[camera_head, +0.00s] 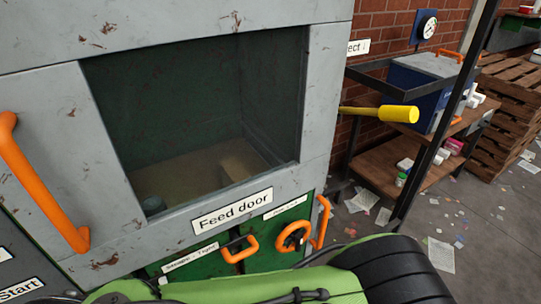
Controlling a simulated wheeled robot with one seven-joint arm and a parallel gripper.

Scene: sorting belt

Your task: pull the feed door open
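The feed door label (232,211) is on the grey machine front, below a large rectangular opening or window (190,110). No gripper or fingers show near this handle. My green and black arm crosses the bottom of the picture; my gripper is out of view.
Lower green panels carry orange handles (240,248) (293,236). A yellow cylindrical knob (398,114) sticks out on the right. Beyond it stand a shelf rack (385,165) with a blue box (425,85) and stacked pallets (510,115). Paper scraps litter the floor (485,225).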

